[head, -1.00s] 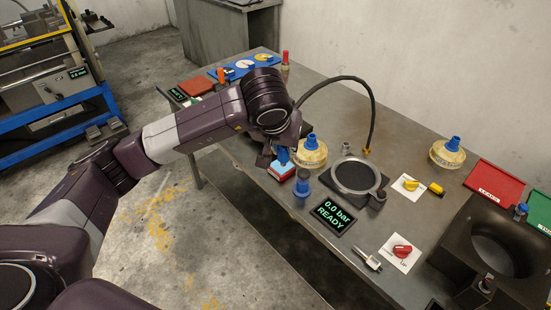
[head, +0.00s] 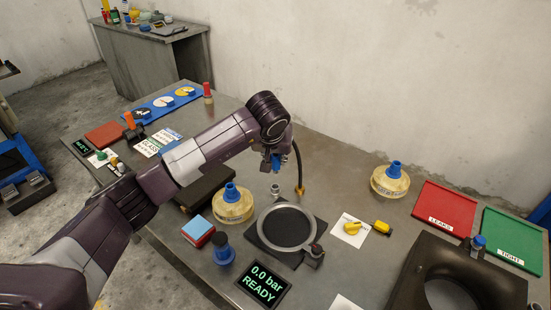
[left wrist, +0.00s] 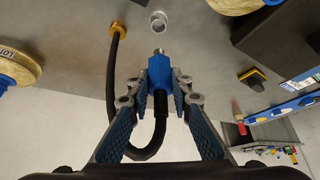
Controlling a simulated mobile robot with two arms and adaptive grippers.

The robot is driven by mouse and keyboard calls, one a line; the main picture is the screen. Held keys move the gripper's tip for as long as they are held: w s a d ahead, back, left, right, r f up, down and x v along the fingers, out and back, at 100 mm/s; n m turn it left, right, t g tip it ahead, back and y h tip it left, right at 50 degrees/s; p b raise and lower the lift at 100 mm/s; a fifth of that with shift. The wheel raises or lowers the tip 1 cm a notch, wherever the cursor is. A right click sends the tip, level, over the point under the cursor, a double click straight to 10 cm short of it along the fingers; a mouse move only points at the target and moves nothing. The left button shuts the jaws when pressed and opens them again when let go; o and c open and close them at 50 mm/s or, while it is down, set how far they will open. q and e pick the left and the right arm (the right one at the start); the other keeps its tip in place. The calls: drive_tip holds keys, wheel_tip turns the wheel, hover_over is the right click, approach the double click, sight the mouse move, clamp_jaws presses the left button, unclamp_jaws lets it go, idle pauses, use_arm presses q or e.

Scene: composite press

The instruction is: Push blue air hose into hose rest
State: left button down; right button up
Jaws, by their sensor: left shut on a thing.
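My left gripper (head: 275,160) is shut on the blue fitting at the end of the air hose (left wrist: 159,75), and holds it above the table. In the left wrist view the fingers (left wrist: 159,88) grip both sides of the fitting, and its metal tip points at a small silver ring-shaped holder (left wrist: 158,21), apparently the hose rest. Tip and ring look apart. In the head view that silver holder (head: 275,190) stands just below the gripper. The black hose (left wrist: 114,75) loops from a brass base (head: 300,190) on the table. My right gripper is out of view.
A round clamp ring (head: 286,228) on a dark plate stands in front of the holder. A cream part with a blue cap (head: 232,205) is left of it; a similar part (head: 390,181) is at right. Bare table lies behind the holder.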

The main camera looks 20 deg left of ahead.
sight(274, 170)
use_arm(q)
drive_tip(key=shift+s+r, duration=0.1)
drive_tip(key=shift+s, duration=0.1)
wheel_tip(274, 170, down, 3)
drive_tip(key=b, duration=0.2)
drive_tip(key=shift+b, duration=0.3)
drive_tip(key=shift+f+b, duration=0.7)
drive_tip(key=shift+f, duration=0.25)
drive_tip(key=shift+w+r, duration=0.1)
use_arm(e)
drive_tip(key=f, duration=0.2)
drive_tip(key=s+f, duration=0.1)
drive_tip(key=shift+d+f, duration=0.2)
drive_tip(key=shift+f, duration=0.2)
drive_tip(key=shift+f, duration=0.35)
use_arm(q)
drive_tip(key=shift+f+b, duration=0.3)
drive_tip(key=shift+b, duration=0.1)
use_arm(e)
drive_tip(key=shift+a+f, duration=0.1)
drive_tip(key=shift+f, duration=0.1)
use_arm(q)
drive_tip(key=shift+f+b, duration=1.1)
drive_tip(key=shift+f, duration=0.25)
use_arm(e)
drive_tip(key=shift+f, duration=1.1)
use_arm(q)
drive_tip(key=c, duration=1.7)
unclamp_jaws()
